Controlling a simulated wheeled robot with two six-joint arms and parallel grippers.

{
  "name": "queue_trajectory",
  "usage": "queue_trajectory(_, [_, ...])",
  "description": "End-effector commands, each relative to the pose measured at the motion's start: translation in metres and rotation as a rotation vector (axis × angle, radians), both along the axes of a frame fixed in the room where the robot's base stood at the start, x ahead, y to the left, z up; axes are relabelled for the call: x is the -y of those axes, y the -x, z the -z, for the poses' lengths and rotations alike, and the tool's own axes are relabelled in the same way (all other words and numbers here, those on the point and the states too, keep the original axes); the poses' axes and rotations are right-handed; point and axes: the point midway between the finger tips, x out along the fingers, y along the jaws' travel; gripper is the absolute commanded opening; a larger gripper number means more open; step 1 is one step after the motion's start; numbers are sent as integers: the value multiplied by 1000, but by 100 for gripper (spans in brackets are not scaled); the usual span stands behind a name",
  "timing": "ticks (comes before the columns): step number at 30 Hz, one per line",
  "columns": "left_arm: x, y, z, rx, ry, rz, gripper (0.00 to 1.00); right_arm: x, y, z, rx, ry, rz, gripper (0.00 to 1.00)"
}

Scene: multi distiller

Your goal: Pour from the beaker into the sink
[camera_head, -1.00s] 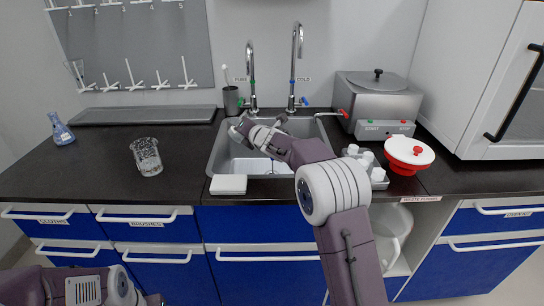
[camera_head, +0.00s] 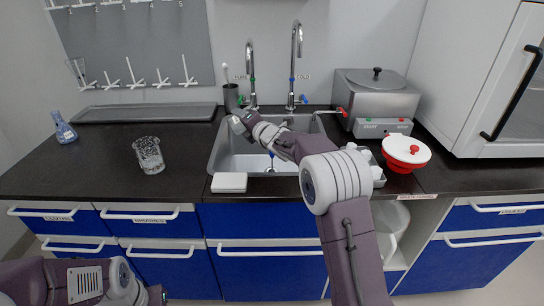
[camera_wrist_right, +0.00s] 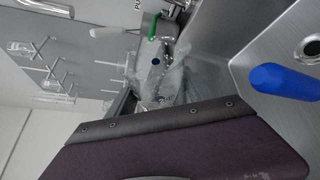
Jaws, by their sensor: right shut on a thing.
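The sink (camera_head: 225,158) is set in the dark counter below two taps. My right gripper (camera_head: 240,124) is over its left back part, shut on a clear glass vessel, which I take to be the beaker. In the right wrist view the beaker (camera_wrist_right: 172,78) shows as a tilted, see-through shape beyond my purple arm link. Its contents and rim are hard to make out. A blue-handled thing (camera_wrist_right: 284,82) shows in front of the steel sink, near the drain. My left arm is at the bottom left of the head view; its fingers cannot be made out clearly.
A patterned glass (camera_head: 149,155) and a blue flask (camera_head: 63,128) stand on the left counter. A white block (camera_head: 229,183) lies at the sink's front edge. A tray of white pieces (camera_head: 378,176), a red-and-white bowl (camera_head: 406,152) and a steel bath (camera_head: 376,98) are to the right.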

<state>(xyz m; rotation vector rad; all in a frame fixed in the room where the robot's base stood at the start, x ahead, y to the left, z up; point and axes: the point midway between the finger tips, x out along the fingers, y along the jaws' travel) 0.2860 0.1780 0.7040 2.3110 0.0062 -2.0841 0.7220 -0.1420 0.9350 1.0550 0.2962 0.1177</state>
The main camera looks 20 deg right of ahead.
Motion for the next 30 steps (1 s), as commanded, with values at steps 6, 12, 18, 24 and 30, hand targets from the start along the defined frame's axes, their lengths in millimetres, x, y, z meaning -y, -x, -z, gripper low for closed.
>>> queue_trajectory(6, [0,0,-5,0,0,0,0,1,0,-4,5,-55,0,12])
queue_trajectory(12, [0,0,-10,0,0,0,0,2,0,-8,11,-105,1,12])
queue_trajectory(18, [0,0,-14,0,0,0,0,3,0,-12,17,-165,-1,12])
queue_trajectory(24, [0,0,-24,0,0,0,0,7,0,-20,23,-218,1,12])
queue_trajectory(30, [0,0,-31,0,0,0,0,12,1,-24,26,-259,0,12])
